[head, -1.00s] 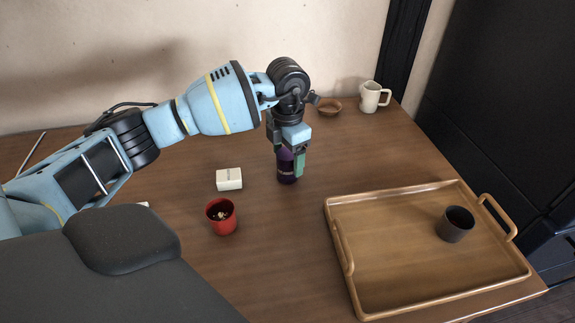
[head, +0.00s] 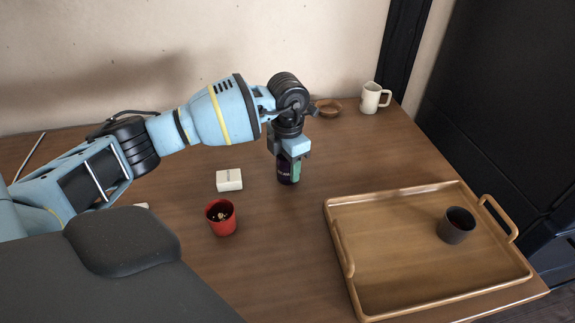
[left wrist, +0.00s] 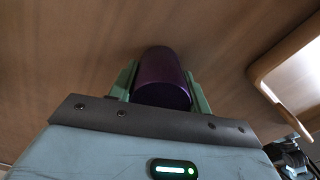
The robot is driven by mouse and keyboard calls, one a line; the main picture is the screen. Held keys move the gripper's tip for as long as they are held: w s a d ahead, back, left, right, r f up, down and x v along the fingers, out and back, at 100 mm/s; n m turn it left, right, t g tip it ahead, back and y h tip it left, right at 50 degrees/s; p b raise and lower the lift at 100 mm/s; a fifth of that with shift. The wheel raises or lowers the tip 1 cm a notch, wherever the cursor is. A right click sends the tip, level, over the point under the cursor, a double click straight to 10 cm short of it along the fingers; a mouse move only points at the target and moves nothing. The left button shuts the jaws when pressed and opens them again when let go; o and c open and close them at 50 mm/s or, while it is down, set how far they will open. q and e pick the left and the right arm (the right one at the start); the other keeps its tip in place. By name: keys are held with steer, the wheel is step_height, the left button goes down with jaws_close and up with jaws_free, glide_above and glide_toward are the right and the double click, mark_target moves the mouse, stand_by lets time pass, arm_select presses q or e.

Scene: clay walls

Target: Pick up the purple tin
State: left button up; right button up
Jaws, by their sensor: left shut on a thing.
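The purple tin (head: 284,173) stands upright on the wooden table, behind the tray's left end and to the right of a white box. My left gripper (head: 290,168) comes down on it from above and is shut on it. The gripper hides the tin's upper part in the head view. In the left wrist view the purple tin (left wrist: 162,78) sits between the two green fingers of my left gripper (left wrist: 160,85). My right gripper is not in view.
A wooden tray (head: 400,285) with a dark cup (head: 456,226) is at the right. A red cup (head: 221,218) and a white box (head: 229,180) stand left of the tin. A brown bowl (head: 328,108) and white mug (head: 374,98) are at the back.

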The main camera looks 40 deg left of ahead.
arm_select(q)
step_height(320, 180, up, 9)
steer(key=shift+r+p, duration=0.1)
steer(key=shift+p, duration=0.3)
steer(key=shift+r, duration=0.45)
